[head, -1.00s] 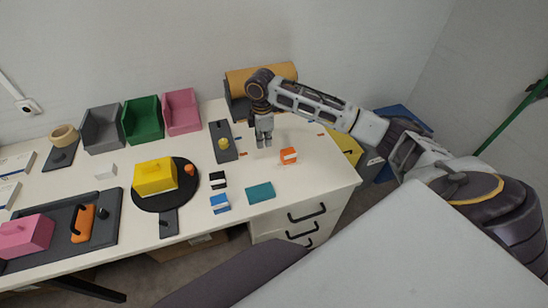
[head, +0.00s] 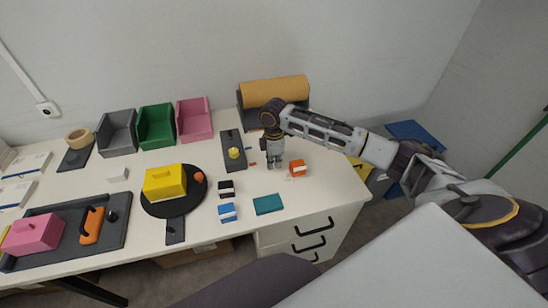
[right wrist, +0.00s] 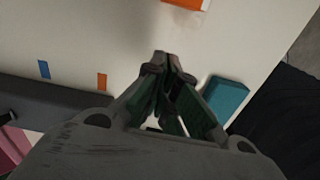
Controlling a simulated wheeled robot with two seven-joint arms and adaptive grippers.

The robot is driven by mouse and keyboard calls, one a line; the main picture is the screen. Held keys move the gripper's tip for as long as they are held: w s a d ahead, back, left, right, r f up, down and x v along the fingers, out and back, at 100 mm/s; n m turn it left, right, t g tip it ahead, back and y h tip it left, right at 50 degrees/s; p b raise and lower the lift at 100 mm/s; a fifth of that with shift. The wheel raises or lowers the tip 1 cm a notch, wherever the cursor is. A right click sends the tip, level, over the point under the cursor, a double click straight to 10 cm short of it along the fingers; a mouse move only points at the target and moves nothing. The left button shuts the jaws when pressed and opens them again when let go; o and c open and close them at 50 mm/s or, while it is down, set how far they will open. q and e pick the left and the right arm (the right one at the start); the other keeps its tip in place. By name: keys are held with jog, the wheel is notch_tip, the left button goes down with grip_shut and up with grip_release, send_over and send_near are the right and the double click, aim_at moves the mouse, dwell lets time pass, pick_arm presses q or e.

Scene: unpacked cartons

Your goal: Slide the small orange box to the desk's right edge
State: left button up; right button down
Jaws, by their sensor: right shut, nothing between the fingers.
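The small orange box (head: 297,169) stands on the desk (head: 325,185) toward its right end, with bare desk between it and the right edge. My right gripper (head: 275,165) is shut and empty, pointing down close to the desk top just left of the box, with a small gap between them. In the right wrist view the shut fingertips (right wrist: 166,58) point toward the box (right wrist: 188,3), which is cut off by the top of the picture. My left gripper is not in view.
A teal block (head: 268,204) lies nearer the front edge. A black box (head: 226,188) and a blue box (head: 228,212) stand left of it. A brown roll (head: 274,91) is behind.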

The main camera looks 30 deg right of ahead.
aim_at(284, 174)
notch_tip(284, 174, down, 5)
jog(key=shift+r, duration=0.15)
jog(key=shift+s+d+r, duration=0.1)
jog(key=shift+s+d, duration=0.05)
jog(key=shift+d, duration=0.35)
jog(key=shift+s+d+r, duration=0.1)
jog(key=shift+d, duration=0.35)
jog(key=shift+s+d, duration=0.3)
jog(key=shift+d, duration=0.65)
jog(key=shift+d, duration=0.1)
